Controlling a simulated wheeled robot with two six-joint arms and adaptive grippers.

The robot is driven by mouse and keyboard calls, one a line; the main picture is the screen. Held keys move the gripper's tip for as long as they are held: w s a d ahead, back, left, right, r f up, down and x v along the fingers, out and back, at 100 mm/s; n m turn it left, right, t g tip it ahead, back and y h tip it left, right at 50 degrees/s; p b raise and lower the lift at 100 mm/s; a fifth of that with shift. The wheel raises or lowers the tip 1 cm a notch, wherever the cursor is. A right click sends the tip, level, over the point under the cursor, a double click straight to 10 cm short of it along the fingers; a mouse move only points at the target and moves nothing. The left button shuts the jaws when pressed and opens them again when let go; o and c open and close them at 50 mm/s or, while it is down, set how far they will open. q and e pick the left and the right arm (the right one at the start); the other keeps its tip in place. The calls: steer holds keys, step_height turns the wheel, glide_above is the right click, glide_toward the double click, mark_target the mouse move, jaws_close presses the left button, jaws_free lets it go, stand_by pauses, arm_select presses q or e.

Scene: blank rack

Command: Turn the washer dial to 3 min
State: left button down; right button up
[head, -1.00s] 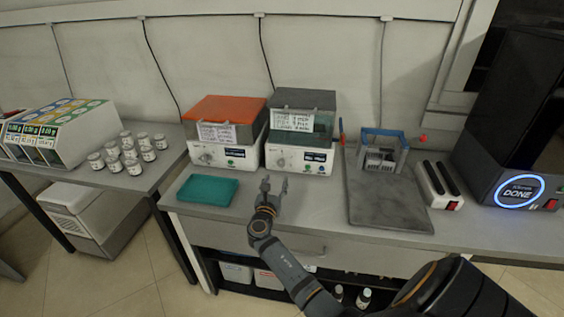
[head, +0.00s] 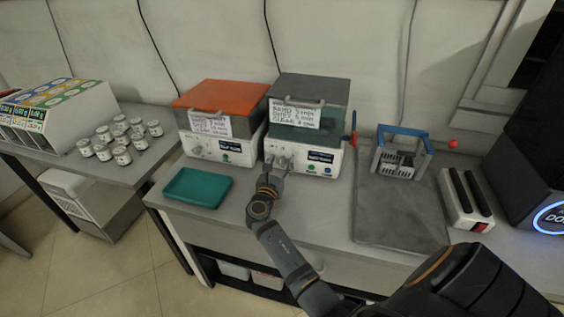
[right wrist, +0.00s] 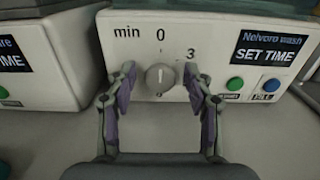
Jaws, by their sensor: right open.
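The washer (head: 303,150) is a white box with a grey-green lid and a handwritten label, standing at the back of the bench. Its dial (right wrist: 160,78) is a grey knob in the right wrist view, with "min", "0" above it and "3" to its upper right. The knob's pointer mark looks close to upright, near 0. My right gripper (right wrist: 163,100) is open, with one finger on each side of the dial; I cannot tell if they touch it. In the head view the right gripper (head: 277,164) is at the washer's front left, hiding the dial. My left gripper is not in view.
A similar orange-lidded unit (head: 217,125) stands directly left of the washer. A teal tray (head: 197,187) lies in front of it. A green and a blue button (right wrist: 268,85) sit right of the dial. A grey slab (head: 400,215) with a blue-framed rack (head: 402,150) is to the right.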

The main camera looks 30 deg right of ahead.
steer(key=shift+c, duration=1.3)
jaws_close()
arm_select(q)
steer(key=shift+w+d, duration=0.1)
